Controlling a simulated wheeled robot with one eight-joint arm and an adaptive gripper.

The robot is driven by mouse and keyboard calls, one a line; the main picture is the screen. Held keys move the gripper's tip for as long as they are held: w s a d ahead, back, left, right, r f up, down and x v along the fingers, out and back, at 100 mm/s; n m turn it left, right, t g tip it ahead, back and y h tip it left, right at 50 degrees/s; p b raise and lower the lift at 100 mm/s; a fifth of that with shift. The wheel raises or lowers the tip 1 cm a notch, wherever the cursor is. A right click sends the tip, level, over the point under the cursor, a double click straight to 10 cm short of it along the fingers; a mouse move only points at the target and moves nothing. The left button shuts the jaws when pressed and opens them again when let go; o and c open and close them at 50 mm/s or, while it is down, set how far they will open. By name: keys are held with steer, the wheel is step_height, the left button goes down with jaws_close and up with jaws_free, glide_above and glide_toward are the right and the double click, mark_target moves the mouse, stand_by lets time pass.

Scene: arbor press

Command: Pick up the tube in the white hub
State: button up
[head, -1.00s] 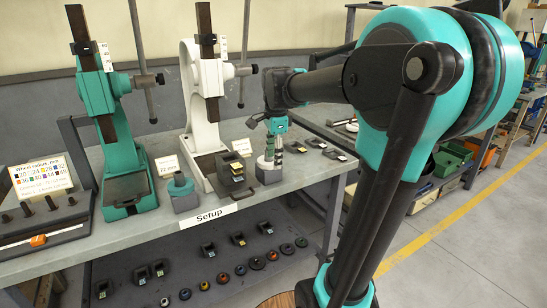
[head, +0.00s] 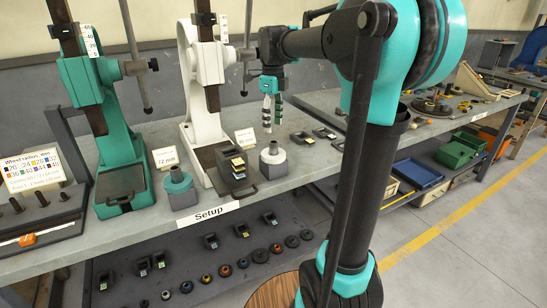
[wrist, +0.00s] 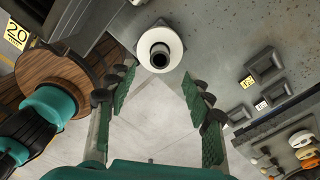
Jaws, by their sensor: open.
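The white hub (head: 273,154) sits on a grey block on the bench, right of the white press. In the wrist view the white hub (wrist: 171,61) is a white round with a short grey tube (wrist: 160,52) upright at its centre, its dark bore facing me. My gripper (head: 272,122) is open and empty above the hub, with a small gap below the fingertips in the head view. In the wrist view my gripper (wrist: 157,78) has its padded fingers spread left and right, and the hub shows beyond the tips, toward the top.
A teal hub on a block (head: 178,182) and the green press (head: 85,90) stand farther left. Small dark trays (head: 324,133) lie to the right. The bench's front edge is close.

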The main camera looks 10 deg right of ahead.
mark_target(273, 142)
step_height(273, 142, down, 9)
steer(key=shift+d+f, duration=0.1)
steer(key=shift+f, duration=0.1)
stand_by(0.4)
steer(key=shift+c, duration=0.2)
jaws_close()
